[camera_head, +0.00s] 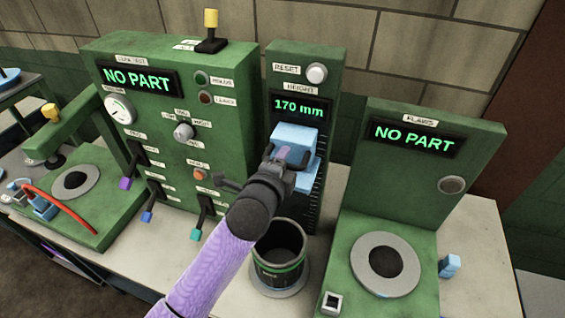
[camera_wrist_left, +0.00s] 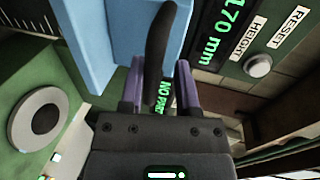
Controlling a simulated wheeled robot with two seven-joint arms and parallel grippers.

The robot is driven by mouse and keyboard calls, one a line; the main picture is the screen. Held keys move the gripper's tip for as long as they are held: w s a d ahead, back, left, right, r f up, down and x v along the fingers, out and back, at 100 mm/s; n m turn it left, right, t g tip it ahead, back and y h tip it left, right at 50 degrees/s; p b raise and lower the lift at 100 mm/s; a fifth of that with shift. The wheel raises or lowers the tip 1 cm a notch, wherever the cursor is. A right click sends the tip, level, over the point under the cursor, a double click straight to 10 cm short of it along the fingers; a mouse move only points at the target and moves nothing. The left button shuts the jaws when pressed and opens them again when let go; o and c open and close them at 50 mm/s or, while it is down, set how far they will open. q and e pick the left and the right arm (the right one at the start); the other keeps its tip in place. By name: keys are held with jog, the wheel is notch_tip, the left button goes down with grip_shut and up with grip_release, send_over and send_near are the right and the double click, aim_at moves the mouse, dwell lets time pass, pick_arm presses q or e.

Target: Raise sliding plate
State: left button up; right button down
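The sliding plate is a light blue block (camera_head: 296,137) on the front of the green height column, below a display (camera_head: 299,107) reading 170 mm. It fills the upper left of the left wrist view (camera_wrist_left: 92,40). My left gripper (camera_head: 287,156) is in front of the plate. In the left wrist view, a dark upright handle (camera_wrist_left: 160,40) stands between its two purple fingers (camera_wrist_left: 158,80). A gap shows between the handle and the right finger, so the fingers look open around it. A dark cup with green bands (camera_head: 279,255) stands upright below the plate. My right gripper is out of view.
A green leak-test box (camera_head: 220,80) with levers stands left of the column. A green flaws station (camera_head: 470,135) with a grey ring (camera_head: 409,262) stands at the right. Both displays read NO PART. A small blue part (camera_head: 450,265) is at the far right.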

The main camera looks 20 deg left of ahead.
pick_arm(q)
jog(key=shift+o, duration=0.8)
jog(key=shift+s+f, duration=0.1)
jog(key=v, duration=0.9)
jog(key=shift+s+b, duration=0.3)
jog(key=shift+s, duration=0.1)
